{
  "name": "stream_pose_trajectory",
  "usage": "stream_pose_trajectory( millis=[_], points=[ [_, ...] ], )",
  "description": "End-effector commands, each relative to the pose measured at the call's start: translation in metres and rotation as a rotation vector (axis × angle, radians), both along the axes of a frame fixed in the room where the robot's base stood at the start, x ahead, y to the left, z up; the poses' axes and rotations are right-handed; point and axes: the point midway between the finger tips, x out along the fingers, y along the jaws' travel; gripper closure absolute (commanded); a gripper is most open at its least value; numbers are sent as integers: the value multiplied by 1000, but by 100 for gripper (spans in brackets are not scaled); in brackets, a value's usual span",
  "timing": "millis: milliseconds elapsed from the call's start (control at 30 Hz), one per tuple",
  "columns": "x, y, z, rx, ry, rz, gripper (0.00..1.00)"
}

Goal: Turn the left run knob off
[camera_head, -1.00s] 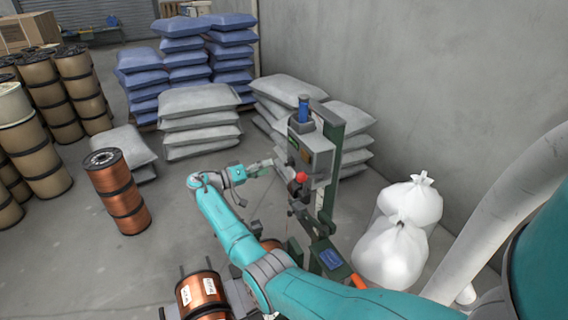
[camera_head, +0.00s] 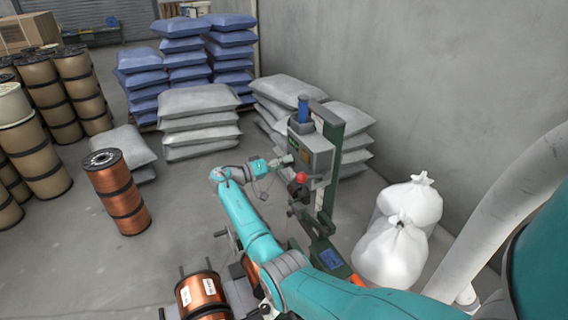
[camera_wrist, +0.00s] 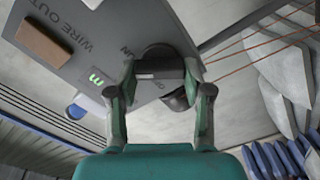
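The grey control box (camera_head: 318,152) stands on a green post in the head view. Its panel (camera_wrist: 95,35) fills the top left of the wrist view, with "WIRE OUT" lettering and partly covered "RUN" and "OFF" marks. A dark round knob (camera_wrist: 160,70) with a paler grip bar lies between my fingertips. A second dark rounded part (camera_wrist: 177,99) shows below it, partly behind the right finger. My gripper (camera_wrist: 161,66) is open, one finger on each side of the knob; contact is not clear. In the head view my gripper (camera_head: 284,160) is at the box's left side.
A red button (camera_head: 301,177) sticks out low on the box, close to my gripper. Copper wires (camera_wrist: 265,40) run off to the right in the wrist view. A copper spool (camera_head: 117,190) stands on the floor at left. White sacks (camera_head: 400,230) stand right of the post.

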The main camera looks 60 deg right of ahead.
Motion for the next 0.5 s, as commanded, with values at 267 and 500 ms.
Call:
stream_pose_trajectory(
  millis=[267, 500],
  points=[
    [0, 0, 0, 3, 3, 1, 85],
    [0, 0, -1, 36, 58, 1, 85]
  ],
)
